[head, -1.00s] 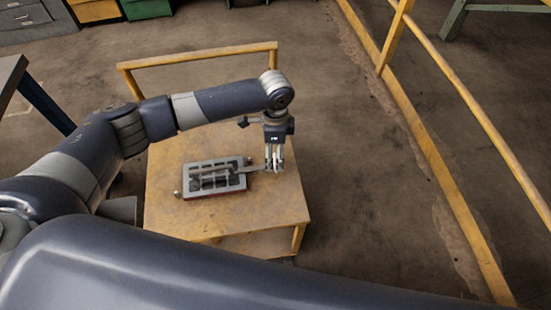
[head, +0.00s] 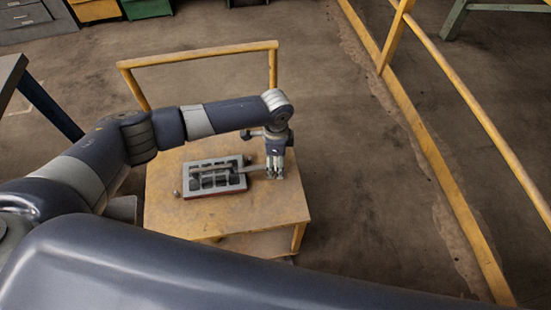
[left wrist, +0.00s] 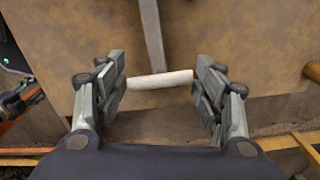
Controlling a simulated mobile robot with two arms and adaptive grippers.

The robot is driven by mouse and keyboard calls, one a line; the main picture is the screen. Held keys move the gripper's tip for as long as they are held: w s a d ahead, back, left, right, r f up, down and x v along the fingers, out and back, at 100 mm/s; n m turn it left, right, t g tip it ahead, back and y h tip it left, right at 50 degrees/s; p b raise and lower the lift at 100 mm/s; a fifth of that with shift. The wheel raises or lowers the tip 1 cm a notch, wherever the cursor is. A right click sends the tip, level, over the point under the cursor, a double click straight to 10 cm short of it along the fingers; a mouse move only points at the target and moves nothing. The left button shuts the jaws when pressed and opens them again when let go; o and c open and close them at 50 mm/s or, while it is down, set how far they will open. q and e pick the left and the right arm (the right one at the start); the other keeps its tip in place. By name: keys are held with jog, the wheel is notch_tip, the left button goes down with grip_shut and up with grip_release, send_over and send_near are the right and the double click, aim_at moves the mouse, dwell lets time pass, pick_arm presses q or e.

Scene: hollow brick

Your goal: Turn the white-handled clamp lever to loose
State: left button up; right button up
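The white handle (left wrist: 160,79) of the clamp lever lies between the two fingers of my left gripper (left wrist: 161,72) in the left wrist view. The fingers are spread, one near each end of the handle; I cannot tell whether they touch it. The grey lever bar (left wrist: 152,35) runs from the handle to the top of the picture. In the head view my left gripper (head: 275,172) points down at the right part of the table, at the end of the bar (head: 256,168). The grey clamp fixture (head: 214,176) lies left of it. My right gripper is not in view.
The fixture stands on a yellow-edged wooden cart (head: 230,220) with a yellow rail (head: 200,54) behind it. The cart top is clear in front of the fixture. A yellow floor railing (head: 480,115) runs along the right. A small knob (head: 178,194) sits left of the fixture.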

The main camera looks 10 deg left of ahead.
pick_arm(q)
jog(key=shift+w+a, duration=0.1)
jog(key=shift+w, duration=0.05)
jog(key=shift+r+n+p, duration=0.2)
jog(key=shift+n+p, duration=0.5)
jog(key=shift+p, duration=0.2)
jog(key=n+p, duration=0.3)
jog(key=shift+r, duration=0.1)
jog(key=n+p, duration=0.3)
jog(key=n, duration=0.1)
jog(key=n+p, duration=0.3)
jog(key=n, duration=0.2)
jog(key=shift+a+p, duration=0.1)
jog(key=shift+p, duration=0.25)
jog(key=n, duration=0.1)
jog(key=n+p, duration=0.1)
jog(key=n, duration=0.2)
jog(key=shift+a+f+p, duration=0.1)
jog(key=shift+f+p, duration=0.15)
jog(key=shift+p, duration=0.15)
jog(key=shift+n, duration=0.5)
